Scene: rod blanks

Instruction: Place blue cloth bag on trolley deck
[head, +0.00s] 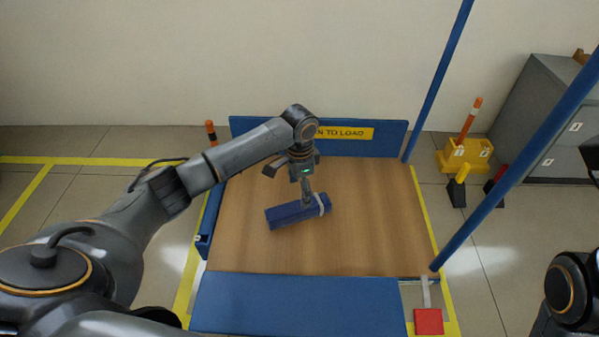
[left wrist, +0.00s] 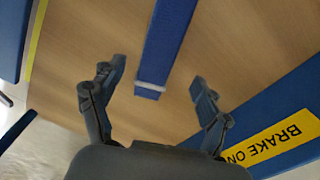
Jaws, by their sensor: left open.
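The blue cloth bag (head: 288,213), long and narrow with a pale band near its right end, lies on the wooden trolley deck (head: 375,225). My left gripper (head: 309,198) is over the banded end of the bag. In the left wrist view the open fingers of my left gripper (left wrist: 157,76) stand apart on either side of the bag (left wrist: 167,40), with clear gaps to it. The deck (left wrist: 95,35) shows on both sides there. My right gripper is out of view; only part of my right arm shows at the lower right.
A blue board with a yellow label (head: 345,133) edges the deck's far side, and a blue panel (head: 297,303) its near side. Blue posts (head: 438,75) rise on the right. A grey cabinet (head: 550,115) and yellow block (head: 463,155) stand beyond. The deck's right half is clear.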

